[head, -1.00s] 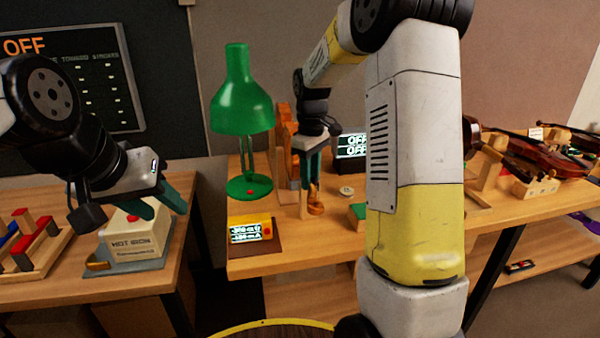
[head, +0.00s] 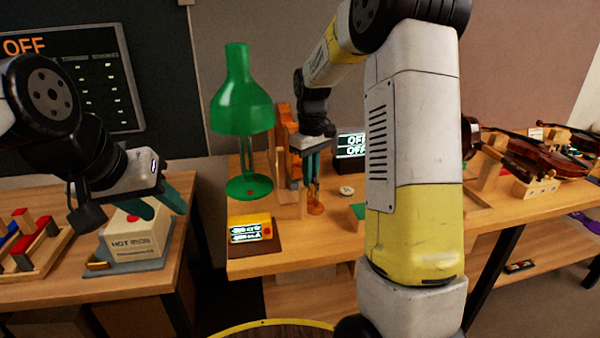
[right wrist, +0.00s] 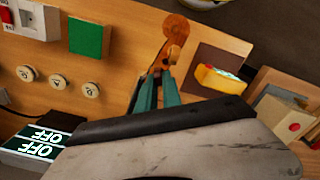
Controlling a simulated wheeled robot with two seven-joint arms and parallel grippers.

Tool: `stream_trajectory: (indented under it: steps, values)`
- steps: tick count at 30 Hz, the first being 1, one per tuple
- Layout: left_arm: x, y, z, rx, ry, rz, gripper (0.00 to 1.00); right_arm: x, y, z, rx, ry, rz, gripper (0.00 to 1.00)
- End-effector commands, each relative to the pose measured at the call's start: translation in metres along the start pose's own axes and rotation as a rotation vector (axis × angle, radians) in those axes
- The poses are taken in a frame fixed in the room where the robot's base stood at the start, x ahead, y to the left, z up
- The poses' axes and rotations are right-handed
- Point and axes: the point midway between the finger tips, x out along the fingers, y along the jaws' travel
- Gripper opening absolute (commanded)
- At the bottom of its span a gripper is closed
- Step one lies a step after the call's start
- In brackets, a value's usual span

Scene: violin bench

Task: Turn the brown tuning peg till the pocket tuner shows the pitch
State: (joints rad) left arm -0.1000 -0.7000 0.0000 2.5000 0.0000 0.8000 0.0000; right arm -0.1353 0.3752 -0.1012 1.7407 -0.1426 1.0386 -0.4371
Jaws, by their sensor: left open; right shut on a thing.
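The pocket tuner (head: 250,229) is yellow with a lit display, on a dark mat at the left front of the bench; its text is too small to read. It also shows in the right wrist view (right wrist: 218,79). My right gripper (head: 313,182) points down and is shut at the violin's scroll (right wrist: 174,38). In the right wrist view its teal fingertips (right wrist: 158,84) meet just below the scroll. The brown peg itself is hidden between or behind them. My left gripper (head: 166,204) is open and empty above the hot iron box at left.
A green lamp (head: 243,120) stands behind the tuner. The hot iron box (head: 137,240) is on the left bench. Violins (head: 530,153) lie at right. Several round labelled discs (right wrist: 58,81) lie near a green block (right wrist: 89,38).

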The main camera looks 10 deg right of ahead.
Motion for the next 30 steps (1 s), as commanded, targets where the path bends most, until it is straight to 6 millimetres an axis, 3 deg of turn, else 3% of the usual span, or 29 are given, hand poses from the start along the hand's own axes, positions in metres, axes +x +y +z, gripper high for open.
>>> stream_trajectory:
  steps: [15,30]
  values:
    - [0.0,0.0,0.0,0.0,0.0,0.0,0.44,-0.0006,0.0031,0.0001,0.356,0.002,0.001,0.0]
    - [0.0,0.0,0.0,0.0,0.0,0.0,0.44,-0.0006,0.0039,0.0004,0.447,0.002,0.001,0.0]
